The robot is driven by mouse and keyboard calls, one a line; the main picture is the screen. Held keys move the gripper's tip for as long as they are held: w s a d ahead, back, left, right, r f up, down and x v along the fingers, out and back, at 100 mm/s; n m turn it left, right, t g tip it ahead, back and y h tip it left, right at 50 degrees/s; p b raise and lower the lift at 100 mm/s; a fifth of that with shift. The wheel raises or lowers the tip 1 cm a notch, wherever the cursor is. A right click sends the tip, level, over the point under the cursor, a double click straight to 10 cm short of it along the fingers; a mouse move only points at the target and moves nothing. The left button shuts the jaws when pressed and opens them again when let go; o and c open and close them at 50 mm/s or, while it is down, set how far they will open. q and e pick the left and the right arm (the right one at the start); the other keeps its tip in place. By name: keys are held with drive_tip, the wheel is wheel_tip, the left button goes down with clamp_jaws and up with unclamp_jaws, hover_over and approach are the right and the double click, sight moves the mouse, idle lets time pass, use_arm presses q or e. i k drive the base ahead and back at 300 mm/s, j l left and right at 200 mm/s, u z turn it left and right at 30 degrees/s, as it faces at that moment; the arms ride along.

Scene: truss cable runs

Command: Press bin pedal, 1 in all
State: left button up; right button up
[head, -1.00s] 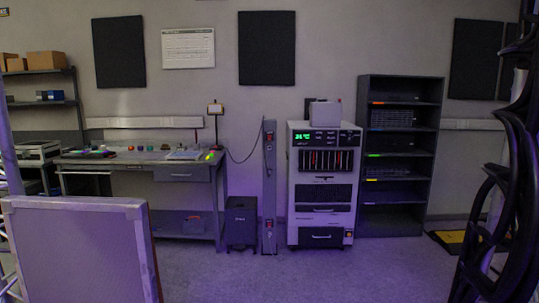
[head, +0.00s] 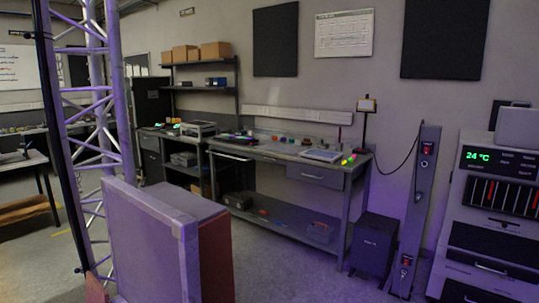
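A dark box-shaped bin (head: 373,245) with a small pale label on its front stands on the floor in the head view, right of centre. It sits between the right end of the workbench and a tall grey post. Its lid looks shut. I cannot make out a pedal at its base, where it is dark. Neither of my grippers is in view.
A workbench (head: 285,160) stands left of the bin. The grey post (head: 413,215) and a cabinet with a green display (head: 492,205) stand right of it. A large flight-case-like panel (head: 150,245) and a truss (head: 95,130) block the left foreground. Floor (head: 300,275) before the bin looks clear.

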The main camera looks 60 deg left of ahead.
sight(362, 275)
drive_tip(key=i+j+u, duration=0.35)
drive_tip(key=i+u, duration=0.35)
drive_tip(key=i, duration=0.15)
drive_tip(key=i+u, duration=0.35)
drive_tip(key=i+j+u, duration=0.4)
drive_tip(key=i+j, duration=0.9)
